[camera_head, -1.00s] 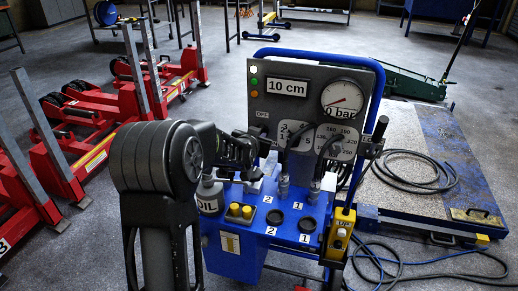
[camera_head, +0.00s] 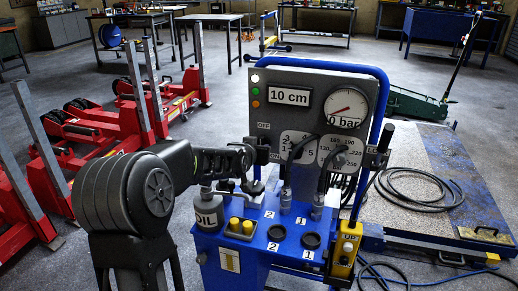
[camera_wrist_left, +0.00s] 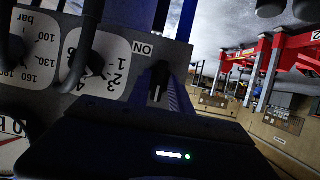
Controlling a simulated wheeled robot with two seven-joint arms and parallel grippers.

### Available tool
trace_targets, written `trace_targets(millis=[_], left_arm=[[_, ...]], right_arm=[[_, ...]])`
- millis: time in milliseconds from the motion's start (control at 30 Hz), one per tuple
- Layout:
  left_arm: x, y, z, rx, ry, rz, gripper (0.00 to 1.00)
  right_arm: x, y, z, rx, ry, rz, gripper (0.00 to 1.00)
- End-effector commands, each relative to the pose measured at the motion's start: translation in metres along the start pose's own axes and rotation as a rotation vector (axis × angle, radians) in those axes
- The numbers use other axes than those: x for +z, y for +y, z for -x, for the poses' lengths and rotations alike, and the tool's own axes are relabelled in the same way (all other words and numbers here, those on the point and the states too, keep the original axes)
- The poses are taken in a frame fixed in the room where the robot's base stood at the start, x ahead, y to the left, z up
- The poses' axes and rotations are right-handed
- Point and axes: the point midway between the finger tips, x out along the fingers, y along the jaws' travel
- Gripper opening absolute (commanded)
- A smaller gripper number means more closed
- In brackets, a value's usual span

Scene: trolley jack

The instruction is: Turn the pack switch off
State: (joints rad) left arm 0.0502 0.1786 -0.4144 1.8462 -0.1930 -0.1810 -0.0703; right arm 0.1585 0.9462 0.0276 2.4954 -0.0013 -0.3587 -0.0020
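The power pack (camera_head: 330,85) is a blue-framed console with a grey panel, lit lamps, a "10 cm" display and a "0 bar" gauge. OFF and ON labels (camera_head: 262,157) mark the pack switch at the panel's left edge. My left gripper (camera_head: 252,157) reaches this edge and hides the switch in the head view. In the left wrist view, which is upside down, the dark pack switch (camera_wrist_left: 157,84) shows beside the ON label, with the fingers (camera_wrist_left: 160,92) close around it. Whether they touch or grip it I cannot tell. My right gripper is not in view.
An oil bottle (camera_head: 207,210), yellow buttons (camera_head: 241,227) and hose fittings crowd the console top below my left arm. A yellow UP control box (camera_head: 346,248) hangs at the right. Red lifting columns (camera_head: 130,120) stand left; a platform (camera_head: 425,200) with hoses lies right.

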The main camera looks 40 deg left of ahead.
Motion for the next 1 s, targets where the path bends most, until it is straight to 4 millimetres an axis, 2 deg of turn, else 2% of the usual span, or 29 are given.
trace_targets(millis=[133,467,567,900,1000], left_arm=[[-0.001,0.0,0.0,0.0,0.002,-0.001,0.36],[-0.003,0.0,0.004,0.0,0.004,-0.001,0.36],[-0.004,0.001,0.015,0.001,0.005,0.0,0.36],[-0.004,0.0,0.069,0.001,0.002,0.002,0.36],[-0.003,0.0,0.076,0.0,0.003,0.0,0.36]], right_arm=[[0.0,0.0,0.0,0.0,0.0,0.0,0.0],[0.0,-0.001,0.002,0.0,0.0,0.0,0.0],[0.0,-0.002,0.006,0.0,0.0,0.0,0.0],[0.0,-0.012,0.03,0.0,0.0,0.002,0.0],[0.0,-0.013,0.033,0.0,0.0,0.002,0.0]])
